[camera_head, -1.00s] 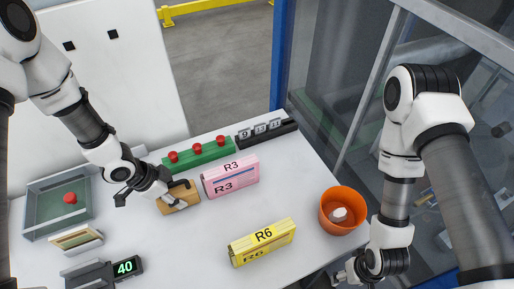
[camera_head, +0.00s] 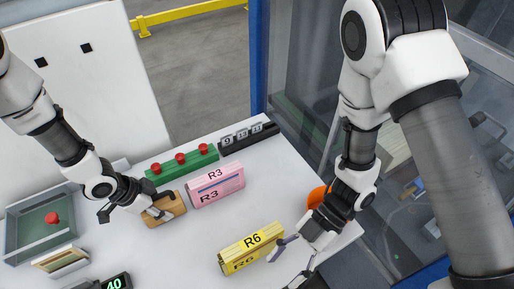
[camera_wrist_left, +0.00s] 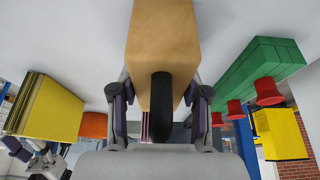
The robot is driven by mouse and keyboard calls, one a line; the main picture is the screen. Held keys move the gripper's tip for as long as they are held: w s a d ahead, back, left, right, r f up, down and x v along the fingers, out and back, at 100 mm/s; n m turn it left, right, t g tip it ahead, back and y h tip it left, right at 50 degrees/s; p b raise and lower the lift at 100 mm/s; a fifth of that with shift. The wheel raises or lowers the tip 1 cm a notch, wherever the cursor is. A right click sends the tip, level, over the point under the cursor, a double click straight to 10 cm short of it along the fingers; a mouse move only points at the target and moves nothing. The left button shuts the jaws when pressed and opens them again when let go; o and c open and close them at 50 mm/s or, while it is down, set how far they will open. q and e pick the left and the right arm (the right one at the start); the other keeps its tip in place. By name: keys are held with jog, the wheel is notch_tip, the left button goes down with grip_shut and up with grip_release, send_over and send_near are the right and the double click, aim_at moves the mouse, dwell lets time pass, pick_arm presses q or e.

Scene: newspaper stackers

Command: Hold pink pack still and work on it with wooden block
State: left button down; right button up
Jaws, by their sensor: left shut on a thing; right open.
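The pink pack (camera_head: 216,184), marked R3, stands upright on the white table, in front of a green rail. The wooden block (camera_head: 172,212) is just left of it, apart by a small gap. My left gripper (camera_head: 158,208) is shut on the wooden block, which fills the top middle of the left wrist view (camera_wrist_left: 165,40) with a dark handle between the fingers. The pink pack is mostly hidden in that view. My right gripper (camera_head: 284,264) is open and empty at the right end of the yellow R6 pack (camera_head: 251,250), away from the pink pack.
The green rail (camera_head: 182,164) with red knobs and a dark number holder (camera_head: 248,138) line the back edge. An orange bowl (camera_head: 317,197) is partly hidden by my right arm. Table between packs is clear.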

jog(key=w+r+n+t, duration=0.1)
jog(key=w+r+n, duration=0.2)
jog(key=w+n, duration=0.25)
pick_arm(q)
jog(key=shift+s, duration=0.1)
pick_arm(e)
jog(key=m+y, duration=0.3)
jog(key=m, duration=0.3)
send_near(221, 176)
jog(key=w+d+f, duration=0.1)
jog(key=w+d, duration=0.1)
jog(key=shift+y, duration=0.3)
jog(key=x, duration=1.2)
jog(key=shift+a+f, duration=0.2)
grip_shut()
